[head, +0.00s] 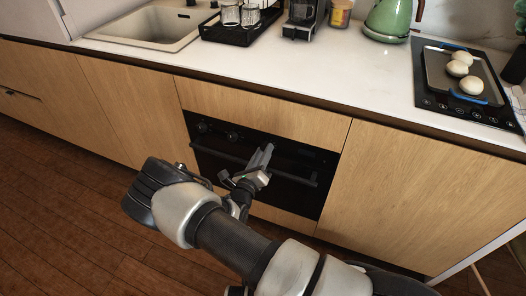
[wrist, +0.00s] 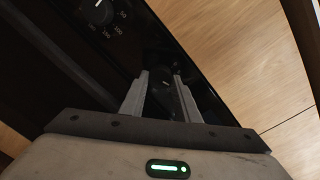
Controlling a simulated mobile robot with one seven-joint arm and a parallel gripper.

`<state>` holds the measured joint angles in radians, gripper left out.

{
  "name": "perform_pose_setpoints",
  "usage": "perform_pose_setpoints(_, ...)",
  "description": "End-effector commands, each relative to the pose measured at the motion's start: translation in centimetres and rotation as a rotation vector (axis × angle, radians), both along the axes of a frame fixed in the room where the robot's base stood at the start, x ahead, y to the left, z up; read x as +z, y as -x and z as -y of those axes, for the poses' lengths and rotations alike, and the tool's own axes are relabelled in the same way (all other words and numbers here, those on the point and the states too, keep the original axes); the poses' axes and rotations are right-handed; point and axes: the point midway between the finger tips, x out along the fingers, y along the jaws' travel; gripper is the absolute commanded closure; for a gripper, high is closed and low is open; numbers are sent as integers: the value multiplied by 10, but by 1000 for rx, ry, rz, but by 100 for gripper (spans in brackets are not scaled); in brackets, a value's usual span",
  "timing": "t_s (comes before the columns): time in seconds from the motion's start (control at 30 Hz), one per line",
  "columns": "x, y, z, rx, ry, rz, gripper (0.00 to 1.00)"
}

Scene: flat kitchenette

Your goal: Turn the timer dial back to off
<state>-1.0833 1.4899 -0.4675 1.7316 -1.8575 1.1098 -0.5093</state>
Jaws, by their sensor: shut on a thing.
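The black built-in oven (head: 315,168) sits in the wooden cabinet front, with knobs along its upper panel. My gripper (head: 265,152) is at the right part of that panel and hides what lies behind it. In the wrist view, my gripper's two fingers (wrist: 161,78) stand on either side of a dark round dial (wrist: 163,91), shut on it. A light pointer mark shows faintly on this dial. Its scale is too dark to read, so I cannot tell its setting.
Another dial (wrist: 97,10) with numbers such as 50 and 100 is at upper left in the wrist view. The oven handle (head: 217,155) runs below the panel. Above is the white counter (head: 280,70) with a sink (head: 150,25), a green kettle (head: 388,20) and a hob (head: 440,103).

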Motion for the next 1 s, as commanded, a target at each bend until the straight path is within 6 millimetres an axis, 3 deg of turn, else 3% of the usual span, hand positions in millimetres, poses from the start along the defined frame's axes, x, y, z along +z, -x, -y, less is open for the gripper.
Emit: perform_pose_setpoints(1.0, 2, 1, 0, 0, 903, -330, 94)
